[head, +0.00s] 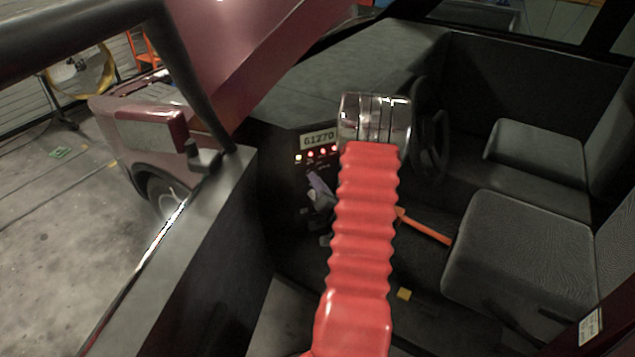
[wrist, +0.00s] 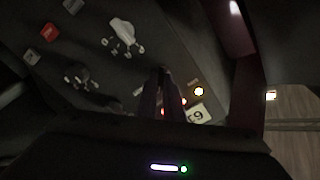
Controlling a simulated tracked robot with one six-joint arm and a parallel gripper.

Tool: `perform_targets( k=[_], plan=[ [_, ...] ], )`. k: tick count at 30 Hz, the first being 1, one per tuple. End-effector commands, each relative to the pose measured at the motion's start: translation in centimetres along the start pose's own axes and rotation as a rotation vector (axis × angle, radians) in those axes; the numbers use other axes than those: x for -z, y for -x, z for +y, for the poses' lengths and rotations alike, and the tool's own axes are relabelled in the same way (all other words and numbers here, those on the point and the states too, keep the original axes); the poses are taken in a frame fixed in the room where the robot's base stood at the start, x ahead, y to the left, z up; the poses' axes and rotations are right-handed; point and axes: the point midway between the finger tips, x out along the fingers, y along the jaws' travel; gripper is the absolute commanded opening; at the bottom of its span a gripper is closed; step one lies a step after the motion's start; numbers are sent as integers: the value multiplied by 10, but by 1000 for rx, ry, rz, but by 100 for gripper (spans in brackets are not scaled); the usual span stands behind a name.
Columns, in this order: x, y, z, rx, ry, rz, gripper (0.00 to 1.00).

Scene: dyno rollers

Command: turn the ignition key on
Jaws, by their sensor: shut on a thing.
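The dark dashboard panel (head: 291,190) of the vehicle shows left of my arm in the head view and fills the upper left of the wrist view (wrist: 110,65). My gripper (wrist: 163,74) shows as two dark fingers, close together, with their tips at the panel. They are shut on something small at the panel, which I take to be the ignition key. The key itself is hidden between the dark fingertips, so its turn angle cannot be told.
A white knob (wrist: 122,30), a dark knob (wrist: 78,75) and a red switch (wrist: 50,32) sit on the panel. A number display (head: 318,138) stands above several lit lamps (head: 310,153). The steering wheel (head: 436,135) and a seat (head: 518,248) are to the right.

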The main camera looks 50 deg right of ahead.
Motion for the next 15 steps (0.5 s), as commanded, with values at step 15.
perform_targets(
  k=[15],
  plan=[
    [0, 0, 1, -3, 1, 1, 26]
  ],
)
